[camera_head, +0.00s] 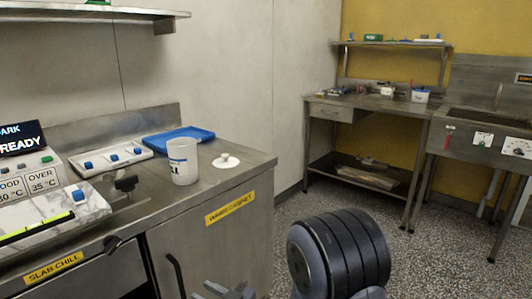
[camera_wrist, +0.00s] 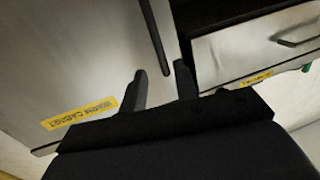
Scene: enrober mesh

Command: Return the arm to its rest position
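My arm shows as a dark ribbed joint (camera_head: 340,252) low in the head view, in front of the counter. In the wrist view the two dark fingers of my gripper (camera_wrist: 160,68) stand apart with nothing between them. The fingers point at the front of the warm cabinet (camera_wrist: 75,65), near its dark upright handle (camera_wrist: 155,40). In the head view a grey part of what looks like my gripper (camera_head: 224,291) shows at the bottom edge, mostly cut off.
The steel counter (camera_head: 235,185) holds a white tub (camera_head: 183,161), a white lid (camera_head: 226,161), a blue tray (camera_head: 178,140) and a marble slab (camera_head: 50,216). A steel bench (camera_head: 370,103) and sink stand at the back right. Open speckled floor (camera_head: 420,262) lies right of my arm.

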